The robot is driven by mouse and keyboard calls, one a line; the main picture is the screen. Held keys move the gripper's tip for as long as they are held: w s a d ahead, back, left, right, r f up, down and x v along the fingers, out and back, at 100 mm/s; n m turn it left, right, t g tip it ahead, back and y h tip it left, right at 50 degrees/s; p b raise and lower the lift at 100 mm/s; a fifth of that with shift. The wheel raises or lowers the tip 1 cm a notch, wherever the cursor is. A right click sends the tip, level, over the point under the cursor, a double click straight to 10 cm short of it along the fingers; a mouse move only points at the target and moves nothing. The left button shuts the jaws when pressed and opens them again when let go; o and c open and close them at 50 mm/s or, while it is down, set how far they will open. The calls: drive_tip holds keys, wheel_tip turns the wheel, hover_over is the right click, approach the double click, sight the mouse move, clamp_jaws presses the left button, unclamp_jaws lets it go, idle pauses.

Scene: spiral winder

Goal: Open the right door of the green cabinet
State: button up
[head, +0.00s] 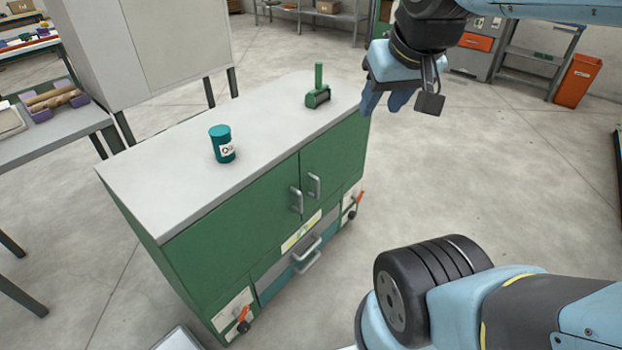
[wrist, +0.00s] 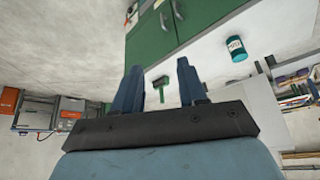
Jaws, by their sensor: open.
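The green cabinet (head: 230,227) stands left of centre in the head view under a pale grey top. Its right door (head: 338,157) is shut, flush with the left door (head: 247,222). The right door's grey bar handle (head: 314,186) is beside the left door's handle (head: 296,199). My gripper (head: 384,103) is open and empty, higher than the cabinet and off its right end, clear of the handle. In the wrist view my gripper (wrist: 158,78) shows two spread fingers, with the cabinet upside down beyond and the right door (wrist: 145,43) upper left of centre.
A teal can (head: 222,144) and a green-handled tool (head: 318,90) stand on the cabinet top. A lower drawer handle (head: 306,255) and orange-levered castors (head: 242,316) stick out in front. The floor right of the cabinet is clear. An orange bin (head: 578,80) stands far right.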

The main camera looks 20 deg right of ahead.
drive_tip(key=w+d+f+m+g+y, duration=0.2)
drive_tip(key=w+f+m+g+y, duration=0.5)
drive_tip(key=w+f, duration=1.4)
drive_tip(key=w+d+f+m+t+y, duration=0.2)
drive_tip(key=f+m+y, duration=0.15)
drive_tip(key=f, duration=0.55)
drive_tip(key=w+d+f+m+t+y, duration=0.25)
drive_tip(key=f+m, duration=0.25)
drive_tip(key=f, duration=0.4)
drive_tip(key=m+t, duration=0.9)
drive_tip(key=m, duration=0.2)
approach(317, 189)
drive_tip(key=x, duration=0.7)
drive_tip(key=f+x, duration=0.1)
drive_tip(key=x, duration=0.2)
drive_tip(key=shift+w+d, duration=0.15)
drive_tip(key=shift+w, duration=0.4)
drive_tip(key=shift+d, duration=0.1)
clamp_jaws()
